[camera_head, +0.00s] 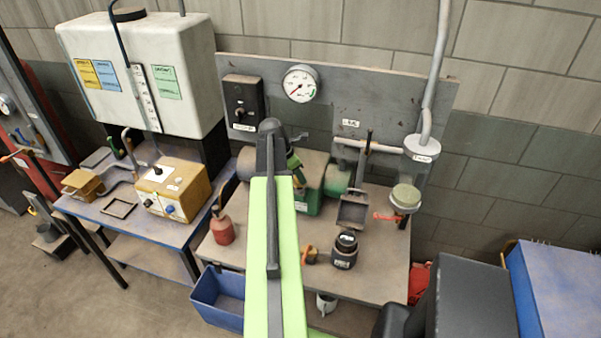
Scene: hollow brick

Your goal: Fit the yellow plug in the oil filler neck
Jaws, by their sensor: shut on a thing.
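My light green arm reaches up the middle of the picture. Its dark end, with my gripper (272,150), is over the back of the bench, in front of the green and grey machine (308,203). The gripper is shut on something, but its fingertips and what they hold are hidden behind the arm. I cannot make out the yellow plug for certain. The oil filler neck cannot be told apart either; my arm covers part of the machine. A small orange and dark piece (310,255) lies on the bench just right of my arm.
On the bench (383,270) stand a black jar (345,250), a red oil can (222,228) and a glass bowl (405,197) under a pipe. A gauge (299,84) is on the back panel. A white tank (145,75) and yellow box (173,190) are left; a blue bin (217,298) is below.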

